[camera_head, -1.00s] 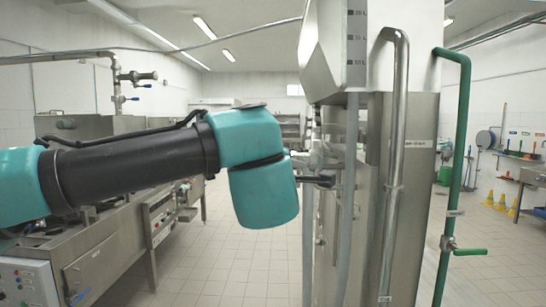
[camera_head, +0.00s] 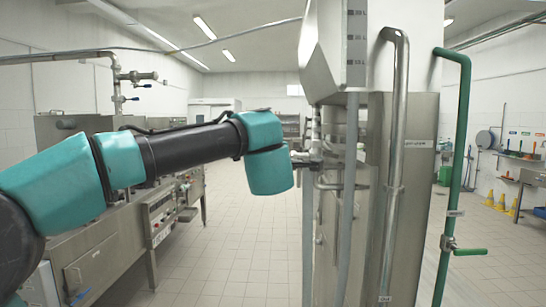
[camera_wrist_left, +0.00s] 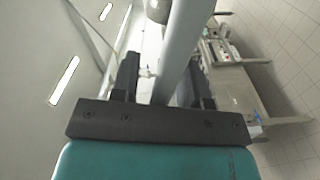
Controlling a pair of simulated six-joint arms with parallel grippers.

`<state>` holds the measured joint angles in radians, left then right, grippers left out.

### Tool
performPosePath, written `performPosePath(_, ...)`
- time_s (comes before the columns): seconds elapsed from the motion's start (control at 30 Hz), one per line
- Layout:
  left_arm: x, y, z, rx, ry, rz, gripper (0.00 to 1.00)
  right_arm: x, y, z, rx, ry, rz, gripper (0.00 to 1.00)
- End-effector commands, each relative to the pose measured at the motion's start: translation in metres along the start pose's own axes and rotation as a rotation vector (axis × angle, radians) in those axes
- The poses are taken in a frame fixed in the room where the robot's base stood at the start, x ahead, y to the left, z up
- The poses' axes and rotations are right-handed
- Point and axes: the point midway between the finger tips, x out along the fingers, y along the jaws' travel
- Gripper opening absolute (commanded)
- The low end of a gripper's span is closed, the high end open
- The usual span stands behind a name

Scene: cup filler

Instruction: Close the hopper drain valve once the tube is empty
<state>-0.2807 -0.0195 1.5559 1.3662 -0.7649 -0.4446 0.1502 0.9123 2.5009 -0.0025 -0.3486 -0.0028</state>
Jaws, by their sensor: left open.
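The hopper (camera_head: 330,48) is at the top centre of the head view, with litre marks on its side. A grey tube (camera_head: 350,190) runs down below it; I cannot tell whether it holds anything. A small metal valve fitting (camera_head: 316,128) shows left of the tube, partly hidden by my gripper. My left gripper (camera_head: 308,162) points right at the fitting, just left of the tube. In the left wrist view the gripper (camera_wrist_left: 160,70) is open, and a grey pipe (camera_wrist_left: 182,45) passes across the space between its fingers. Contact cannot be told. My right gripper is out of view.
A steel cabinet (camera_head: 412,190) and a bent steel pipe (camera_head: 393,150) stand right of the tube. Steel machines (camera_head: 100,260) line the left. The tiled floor (camera_head: 240,250) between is clear.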

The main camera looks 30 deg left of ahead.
Motion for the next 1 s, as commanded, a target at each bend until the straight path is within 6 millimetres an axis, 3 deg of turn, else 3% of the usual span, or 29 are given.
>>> performPosePath(0.2, -0.0001, 0.0001, 0.0001, 0.0, 0.0, 0.0, 0.41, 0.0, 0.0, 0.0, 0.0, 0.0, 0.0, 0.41)
performPosePath(0.63, -0.0003, 0.0, 0.0001, 0.0, 0.0, 0.0, 0.0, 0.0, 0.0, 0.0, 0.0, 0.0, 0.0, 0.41)
performPosePath(1.0, -0.0004, 0.0001, 0.0006, -0.001, -0.001, 0.0, 0.0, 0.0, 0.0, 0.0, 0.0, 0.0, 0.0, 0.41)
